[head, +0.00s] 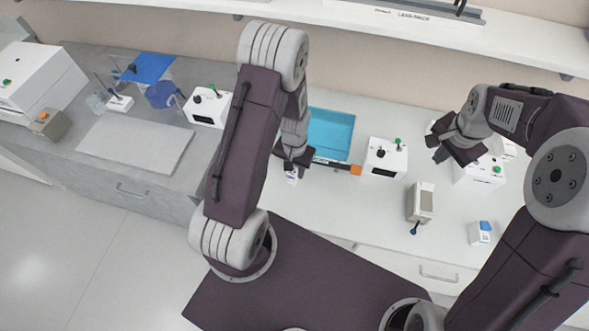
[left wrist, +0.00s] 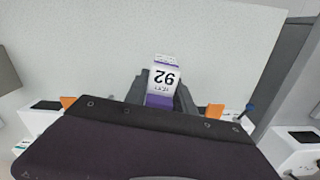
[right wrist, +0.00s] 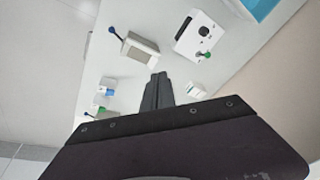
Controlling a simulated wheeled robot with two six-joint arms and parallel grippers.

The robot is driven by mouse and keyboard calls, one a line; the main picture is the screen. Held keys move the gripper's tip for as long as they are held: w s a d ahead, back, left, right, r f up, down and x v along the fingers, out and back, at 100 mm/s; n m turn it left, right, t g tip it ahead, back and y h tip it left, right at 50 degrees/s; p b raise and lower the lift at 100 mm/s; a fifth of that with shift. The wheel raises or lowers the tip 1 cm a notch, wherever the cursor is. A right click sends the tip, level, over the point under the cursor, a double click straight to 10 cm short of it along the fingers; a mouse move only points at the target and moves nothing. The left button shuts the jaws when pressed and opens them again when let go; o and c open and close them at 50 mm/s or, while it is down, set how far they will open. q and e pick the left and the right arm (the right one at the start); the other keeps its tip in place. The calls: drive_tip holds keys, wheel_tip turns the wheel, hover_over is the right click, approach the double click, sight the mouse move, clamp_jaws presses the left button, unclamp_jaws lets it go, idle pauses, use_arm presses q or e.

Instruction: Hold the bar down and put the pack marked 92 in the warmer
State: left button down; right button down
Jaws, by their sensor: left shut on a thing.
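My left gripper (head: 293,160) is shut on the pack marked 92 (left wrist: 165,78), a white pack with a purple band. The pack also shows below the gripper in the head view (head: 291,176), in front of a blue basin (head: 331,132). A dark bar with an orange end (head: 355,170) runs along the basin's front edge. My right gripper (head: 456,150) is over the right part of the counter; its fingers (right wrist: 158,90) look together, with nothing between them. I cannot tell for sure which unit is the warmer.
A white box with black and green knobs (head: 385,157) stands right of the basin. A beige box with a blue-knobbed lever (head: 420,203) and a blue-and-white pack (head: 480,233) stand near the front. Another white box (head: 478,173) is beside my right gripper. A grey board (head: 135,145) lies left.

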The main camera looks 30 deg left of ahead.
use_arm(q)
drive_tip(key=shift+w+f, duration=0.1)
drive_tip(key=shift+w, duration=0.1)
use_arm(e)
drive_tip(key=w+a+f, duration=0.4)
drive_tip(key=w+a, duration=0.2)
drive_tip(key=a, duration=0.3)
use_arm(q)
drive_tip(key=shift+s+a, duration=0.15)
drive_tip(key=shift+s, duration=0.05)
use_arm(e)
drive_tip(key=n, duration=0.4)
hover_over(356, 170)
wheel_tip(356, 170, down, 9)
drive_tip(key=shift+m+g, duration=0.3)
drive_tip(key=shift+g, duration=0.1)
drive_tip(key=shift+a+f, duration=0.1)
drive_tip(key=shift+f, duration=2.85)
drive_tip(key=shift+f, duration=3.75)
